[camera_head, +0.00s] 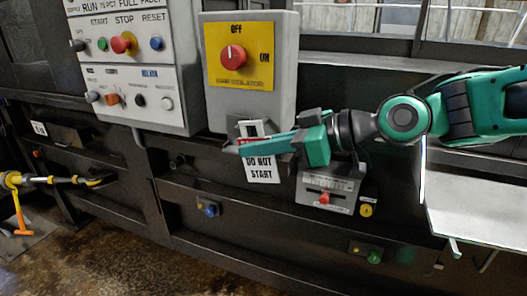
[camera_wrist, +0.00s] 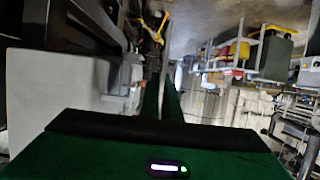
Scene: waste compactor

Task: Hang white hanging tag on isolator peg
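The white hanging tag (camera_head: 262,172) reads "DO NOT START" and has a red band near its top. In the head view it hangs nearly upright just below the isolator box (camera_head: 286,108), facing the camera. My gripper (camera_head: 250,146) reaches in from the right. Its green fingers cross the tag's middle and hide part of it, and they appear shut on it. In the wrist view, a thin pale strip, apparently the tag edge-on (camera_wrist: 166,76), shows between the fingers. The isolator has a red knob (camera_head: 233,58) on a yellow plate. I cannot make out the isolator peg.
A grey control panel (camera_head: 140,85) with several buttons stands left of the isolator. A small grey box with a red control (camera_head: 324,198) sits below my wrist. A pale ledge (camera_head: 480,208) is at the right. A yellow-and-black tool (camera_head: 50,180) is at the far left.

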